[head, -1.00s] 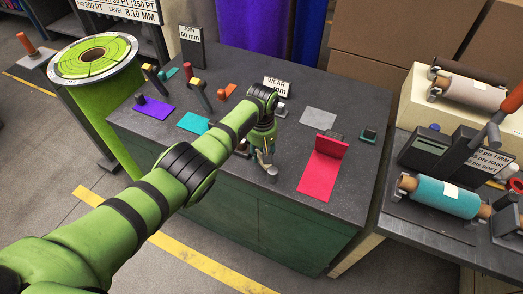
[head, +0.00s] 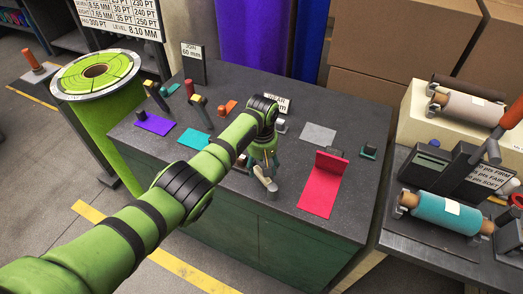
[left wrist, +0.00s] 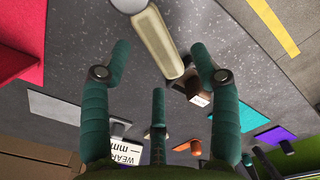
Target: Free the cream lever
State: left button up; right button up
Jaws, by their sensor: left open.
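The cream lever (left wrist: 158,42) shows in the left wrist view as a pale bar, running from a round grey piece at the top edge down to a blunt end near the middle. In the head view a small part of the lever (head: 265,178) shows just below my left gripper (head: 264,160), by a grey round post (head: 271,191). My left gripper also shows in the left wrist view (left wrist: 161,62), with its dark green fingers spread apart. The lever's end appears between them. I cannot tell whether any finger touches it. My right gripper is out of view.
A red pad (head: 318,197) with an upright red plate lies right of the gripper. A brown block with a white tag (left wrist: 187,88) is close to the lever's end. A "WEAR" sign (head: 272,99) stands behind the hand. Teal (head: 194,140) and purple (head: 155,124) pads lie left.

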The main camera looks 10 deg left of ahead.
aim_at(261, 171)
pick_arm(q)
notch_tip(261, 171, up, 10)
jog(key=shift+a, duration=0.15)
jog(key=shift+s, duration=0.1)
dwell(0.5)
